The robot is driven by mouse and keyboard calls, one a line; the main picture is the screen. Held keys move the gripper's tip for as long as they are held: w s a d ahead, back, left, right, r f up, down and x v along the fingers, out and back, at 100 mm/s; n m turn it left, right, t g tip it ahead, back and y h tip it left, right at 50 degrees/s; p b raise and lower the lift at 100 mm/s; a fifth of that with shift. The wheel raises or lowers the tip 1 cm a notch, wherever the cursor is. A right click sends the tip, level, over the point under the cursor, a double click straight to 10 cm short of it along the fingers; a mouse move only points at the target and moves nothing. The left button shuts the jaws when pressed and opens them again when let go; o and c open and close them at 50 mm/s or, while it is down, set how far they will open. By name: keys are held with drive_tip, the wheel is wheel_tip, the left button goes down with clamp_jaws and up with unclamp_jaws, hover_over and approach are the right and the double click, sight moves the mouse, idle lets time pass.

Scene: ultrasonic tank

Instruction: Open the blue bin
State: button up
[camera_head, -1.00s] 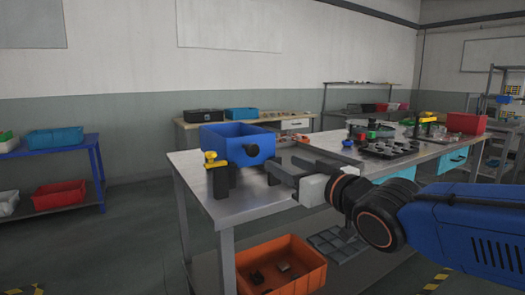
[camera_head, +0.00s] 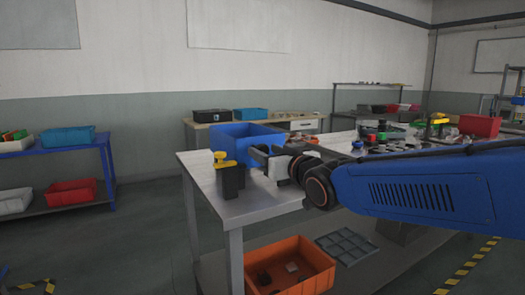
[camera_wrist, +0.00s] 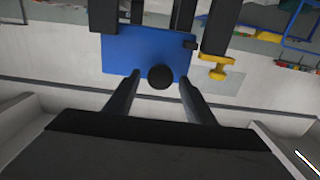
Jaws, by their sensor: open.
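The blue bin (camera_head: 236,131) sits at the near left end of the metal table. In the wrist view its blue face (camera_wrist: 122,50) carries a round black knob (camera_wrist: 160,77). My gripper (camera_head: 262,156) is at the bin's right front side, and hides the knob in the head view. In the wrist view my open fingers (camera_wrist: 160,84) point at the blue face, one on each side of the knob. A gap shows between each finger and the knob, and I cannot tell whether the tips touch the face.
Parts crowd the table's (camera_head: 262,203) far right. An orange crate (camera_head: 290,281) and a grey compartment tray (camera_head: 346,247) lie on the lower shelf. A blue rack (camera_head: 75,152) stands at left.

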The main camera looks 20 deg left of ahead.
sight(244, 143)
drive_tip(key=shift+x, duration=1.3)
clamp_jaws()
drive_tip(key=shift+r, duration=0.15)
